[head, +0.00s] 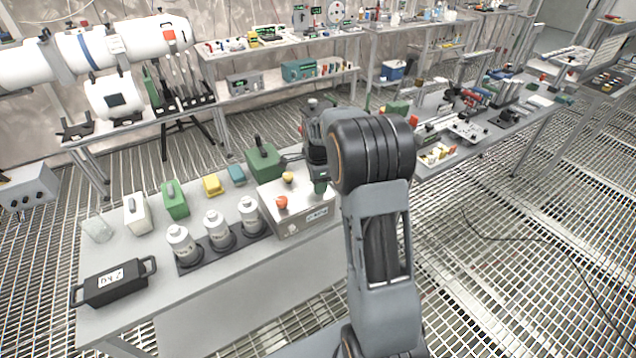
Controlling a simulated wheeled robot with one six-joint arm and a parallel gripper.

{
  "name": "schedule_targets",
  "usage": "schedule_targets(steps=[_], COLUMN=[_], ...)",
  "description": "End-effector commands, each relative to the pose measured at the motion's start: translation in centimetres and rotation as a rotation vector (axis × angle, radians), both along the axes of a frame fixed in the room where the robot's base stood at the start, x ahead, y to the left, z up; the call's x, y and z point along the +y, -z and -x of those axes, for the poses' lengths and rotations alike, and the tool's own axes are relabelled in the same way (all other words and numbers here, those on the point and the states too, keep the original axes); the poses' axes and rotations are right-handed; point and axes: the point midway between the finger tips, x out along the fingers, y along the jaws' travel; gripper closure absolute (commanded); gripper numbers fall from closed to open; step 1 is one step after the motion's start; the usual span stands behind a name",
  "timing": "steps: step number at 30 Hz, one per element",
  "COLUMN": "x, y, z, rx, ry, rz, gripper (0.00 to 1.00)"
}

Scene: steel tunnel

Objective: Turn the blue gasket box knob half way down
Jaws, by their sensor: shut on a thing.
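A grey metal box (303,217) stands on the near table, left of my arm. On its top are a red knob (282,202), a yellow knob (288,177) and a green knob (320,187). I see no clearly blue knob on it. My gripper (319,175) points down over the box's right back part, at the green knob, and appears shut on it. The fingertips are small and partly hidden, so the exact grip and the knob's angle are unclear. A label and a round fitting show on the box's front.
A green box with a black handle (263,160) stands close behind. White bottles (215,230) on a dark rack stand left of the metal box, and a black case (113,283) lies at the front left. A crowded bench (470,130) is at right. Grated floor (500,260) is open at right.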

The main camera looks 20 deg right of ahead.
Motion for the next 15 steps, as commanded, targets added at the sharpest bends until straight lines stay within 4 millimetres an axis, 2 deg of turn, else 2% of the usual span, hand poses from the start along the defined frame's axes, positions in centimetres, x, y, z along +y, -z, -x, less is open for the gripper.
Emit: schedule_targets(steps=[6,15], x=[-0.02,-0.04], y=[-0.04,-0.05], z=[-0.06,-0.1], rx=[-0.001,-0.001], ry=[0.147,0.27], rz=[0.0,0.0], gripper=[0.86,0.86])
